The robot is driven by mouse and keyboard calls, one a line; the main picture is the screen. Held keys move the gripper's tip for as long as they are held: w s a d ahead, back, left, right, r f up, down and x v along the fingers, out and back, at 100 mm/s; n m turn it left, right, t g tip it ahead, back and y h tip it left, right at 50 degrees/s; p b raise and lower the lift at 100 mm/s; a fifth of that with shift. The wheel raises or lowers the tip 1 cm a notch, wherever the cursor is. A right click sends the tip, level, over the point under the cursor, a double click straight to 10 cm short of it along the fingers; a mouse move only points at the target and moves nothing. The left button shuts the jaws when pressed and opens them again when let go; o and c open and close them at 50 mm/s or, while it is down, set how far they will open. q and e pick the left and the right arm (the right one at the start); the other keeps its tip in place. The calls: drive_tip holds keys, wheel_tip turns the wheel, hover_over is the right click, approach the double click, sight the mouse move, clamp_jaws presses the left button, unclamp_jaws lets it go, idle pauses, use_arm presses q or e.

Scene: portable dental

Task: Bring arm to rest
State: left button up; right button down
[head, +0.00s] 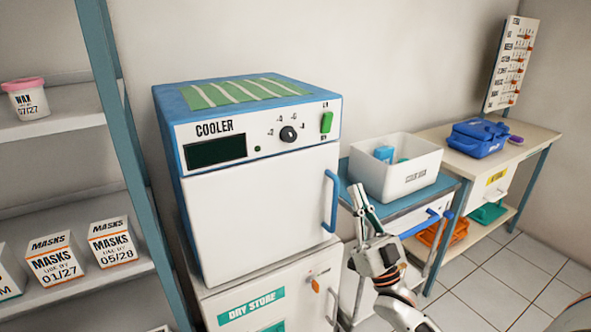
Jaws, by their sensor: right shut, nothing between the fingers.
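My right gripper (363,203) is raised at the lower middle of the head view, fingers pointing up and slightly left. Its fingers are together and nothing shows between them. It appears in front of the blue cart, to the right of the cooler's blue door handle (332,201). I cannot tell exactly how far it is from the cart. My left gripper is not in view.
A white cooler (260,215) with a closed door stands on a dry store cabinet (285,295). A white bin (420,180) sits on the cart (442,190). A table (450,150) holds a blue case (477,137). Shelves (70,105) stand left. Tiled floor (490,285) is open at right.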

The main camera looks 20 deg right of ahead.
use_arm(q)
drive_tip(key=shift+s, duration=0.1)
use_arm(e)
drive_tip(key=s+a+f+n+g+p, duration=0.1)
drive_tip(key=a+f+g, duration=0.25)
drive_tip(key=f, duration=0.35)
drive_tip(key=s+a+f+g+y+p, duration=0.1)
drive_tip(key=s+a+f+g, duration=0.1)
drive_tip(key=a+f, duration=0.3)
drive_tip(key=s+a+f+n+g+p, duration=0.1)
drive_tip(key=a+f+g, duration=0.15)
drive_tip(key=f, duration=0.55)
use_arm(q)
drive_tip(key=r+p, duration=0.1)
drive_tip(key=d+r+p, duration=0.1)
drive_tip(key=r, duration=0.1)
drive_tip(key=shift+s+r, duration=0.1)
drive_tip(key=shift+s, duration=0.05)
use_arm(e)
drive_tip(key=s+a+f+g, duration=0.3)
drive_tip(key=s+f+g, duration=0.1)
drive_tip(key=s+f, duration=0.4)
drive_tip(key=s+a+f+n+g, duration=0.1)
drive_tip(key=s+a+f+g, duration=0.3)
drive_tip(key=s+f, duration=0.5)
drive_tip(key=shift+s+a+f+g+h, duration=0.15)
drive_tip(key=shift+s+g+h, duration=0.2)
drive_tip(key=shift+g, duration=0.25)
